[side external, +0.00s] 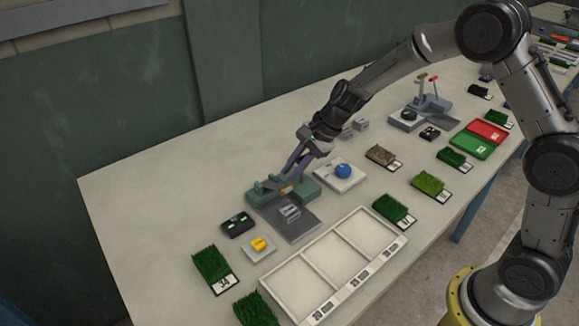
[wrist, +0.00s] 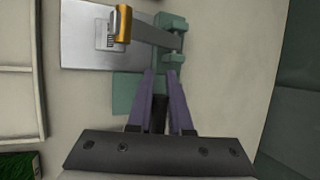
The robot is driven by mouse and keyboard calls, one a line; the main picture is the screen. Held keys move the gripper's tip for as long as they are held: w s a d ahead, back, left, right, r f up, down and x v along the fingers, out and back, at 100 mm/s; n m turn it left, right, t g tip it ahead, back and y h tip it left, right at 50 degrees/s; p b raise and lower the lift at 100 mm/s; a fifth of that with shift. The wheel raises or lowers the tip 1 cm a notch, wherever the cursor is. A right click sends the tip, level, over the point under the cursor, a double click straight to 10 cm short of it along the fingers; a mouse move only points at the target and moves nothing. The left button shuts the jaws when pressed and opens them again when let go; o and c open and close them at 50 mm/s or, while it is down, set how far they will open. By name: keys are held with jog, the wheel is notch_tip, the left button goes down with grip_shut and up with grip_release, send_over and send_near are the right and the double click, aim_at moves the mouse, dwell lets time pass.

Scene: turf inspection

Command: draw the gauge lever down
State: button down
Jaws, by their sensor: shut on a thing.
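The gauge has a green base (side external: 308,187) with a grey plate (side external: 291,229) in front of it. In the wrist view, the green base (wrist: 172,22) carries a grey arm (wrist: 152,35) with an orange tip (wrist: 122,24) over the grey plate (wrist: 80,35). My gripper (side external: 290,178) points down at the gauge. In the wrist view, my gripper's purple fingers (wrist: 160,78) are shut on a dark bar, the gauge lever (wrist: 158,108), which is mostly hidden by them. A small grey block (side external: 289,212) with printed marks lies on the plate.
A white tray (side external: 305,261) with three compartments lies in front. A white pad with a blue knob (side external: 343,171) stands to the right, and a black box (side external: 238,223) and a yellow piece (side external: 259,244) to the left. Turf samples (side external: 212,264) lie around the table.

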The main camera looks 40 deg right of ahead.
jog(key=shift+s, duration=0.4)
dwell(0.4)
jog(key=c, duration=0.8)
grip_release()
jog(key=shift+c, duration=0.2)
jog(key=v, duration=1.4)
jog(key=shift+a, duration=0.1)
